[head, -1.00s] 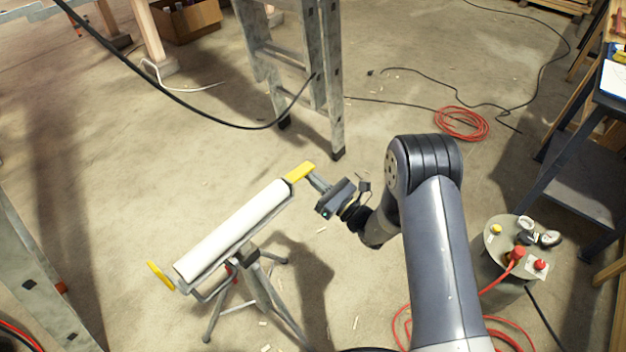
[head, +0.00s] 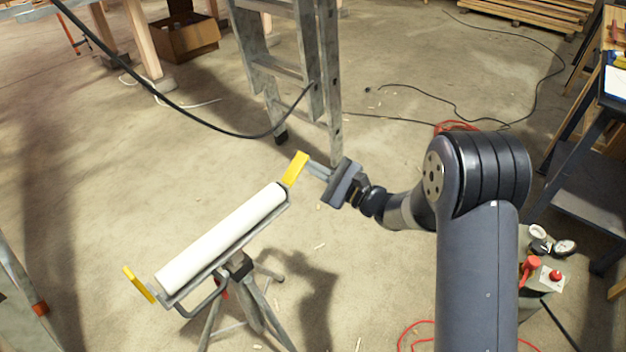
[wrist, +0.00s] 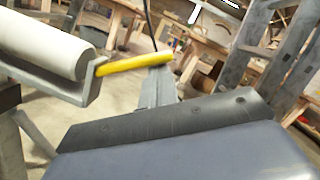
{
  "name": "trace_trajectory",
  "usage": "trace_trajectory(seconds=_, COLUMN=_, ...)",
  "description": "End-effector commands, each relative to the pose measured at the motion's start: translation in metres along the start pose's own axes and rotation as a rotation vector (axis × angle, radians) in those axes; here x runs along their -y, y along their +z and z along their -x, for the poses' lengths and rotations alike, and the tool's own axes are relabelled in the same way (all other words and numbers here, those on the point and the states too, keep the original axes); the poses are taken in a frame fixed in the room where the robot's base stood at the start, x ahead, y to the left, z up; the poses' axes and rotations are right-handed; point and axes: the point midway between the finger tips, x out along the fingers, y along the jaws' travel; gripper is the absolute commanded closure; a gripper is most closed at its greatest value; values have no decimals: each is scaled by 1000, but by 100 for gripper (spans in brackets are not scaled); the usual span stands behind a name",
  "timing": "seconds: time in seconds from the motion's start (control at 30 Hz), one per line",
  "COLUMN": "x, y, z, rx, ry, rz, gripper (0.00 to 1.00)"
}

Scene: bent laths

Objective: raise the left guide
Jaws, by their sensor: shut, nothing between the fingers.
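A roller stand with a white roller (head: 220,238) stands on the floor, with a yellow guide at each end. The guide at the picture's left end (head: 139,285) tilts outward, away from the roller. The guide at the right end (head: 295,169) points steeply up. My gripper (head: 310,169) is shut and empty, its fingertips at the outer side of the right-end guide. In the wrist view the shut fingers (wrist: 158,80) are at the far tip of this yellow guide (wrist: 130,63), seemingly touching it. The roller's end (wrist: 45,42) is at the left there. The left-end guide is outside the wrist view.
A metal stepladder (head: 318,85) stands just behind my gripper. A black cable (head: 200,112) hangs across the upper left. Red controls on a drum (head: 540,275) and a dark bench (head: 585,195) are at the right.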

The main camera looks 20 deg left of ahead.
Motion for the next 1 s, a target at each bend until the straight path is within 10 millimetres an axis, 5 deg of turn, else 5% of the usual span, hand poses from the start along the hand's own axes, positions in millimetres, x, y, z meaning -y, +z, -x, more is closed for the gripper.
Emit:
trace_trajectory(seconds=0.67, x=2, y=37, z=-10, rx=2, ry=151, rz=612, gripper=100)
trace_trajectory(seconds=1.0, x=6, y=39, z=-2, rx=-2, ry=151, rz=604, gripper=100)
